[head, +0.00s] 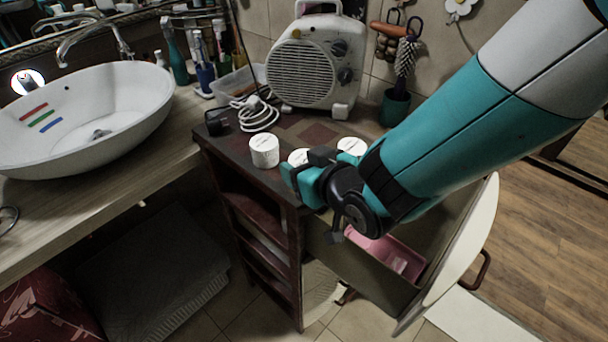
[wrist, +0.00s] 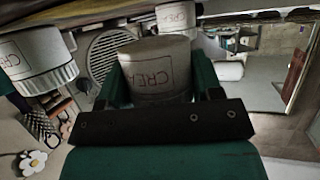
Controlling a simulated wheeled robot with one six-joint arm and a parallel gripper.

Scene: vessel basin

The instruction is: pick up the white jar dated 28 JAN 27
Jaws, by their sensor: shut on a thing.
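Three white jars stand in view on the dark cabinet top: a left jar (head: 264,151), a middle jar (head: 299,157) and a right jar (head: 352,145). My gripper (head: 303,168) is at the middle jar and hides its lower part. In the wrist view the gripper (wrist: 160,82) has its teal fingers on both sides of a white jar (wrist: 155,65) and is shut on it. Its label shows "CREA"; no date is readable.
A white fan heater (head: 315,65), a coiled white cable (head: 257,114) and a clear bin (head: 237,84) stand behind the jars. A basin (head: 85,115) is at left. An open drawer (head: 360,275) with a pink box (head: 393,256) lies below my arm.

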